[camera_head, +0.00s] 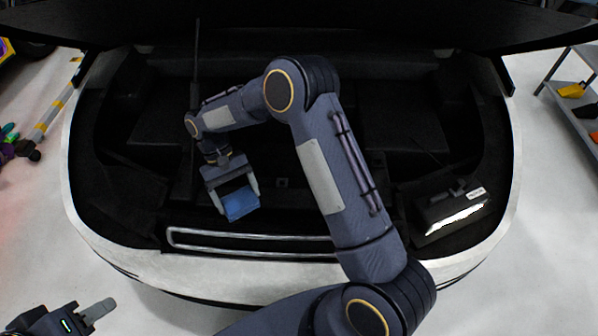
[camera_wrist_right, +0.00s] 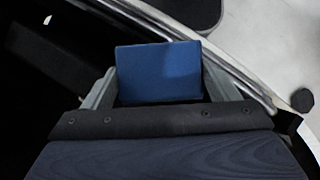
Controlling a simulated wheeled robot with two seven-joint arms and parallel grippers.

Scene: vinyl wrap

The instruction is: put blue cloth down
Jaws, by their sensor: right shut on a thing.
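The blue cloth (camera_head: 240,203) is a small flat blue block-like piece. My right gripper (camera_head: 237,198) is shut on it and holds it over the dark open trunk bay, just behind the front rim. In the right wrist view the blue cloth (camera_wrist_right: 159,72) sits between the two grey fingers of my right gripper (camera_wrist_right: 160,85). How far it is above the surface under it cannot be told. My left gripper (camera_head: 98,311) is at the bottom left, outside the car's white rim; only part of it shows, and nothing is seen in it.
The white car body rim (camera_head: 130,262) curves around the dark bay. A pale metal bar loop (camera_head: 250,237) runs along its front. A black case with a bright strip (camera_head: 452,210) lies at the right of the bay. A shelf (camera_head: 575,95) stands at the far right.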

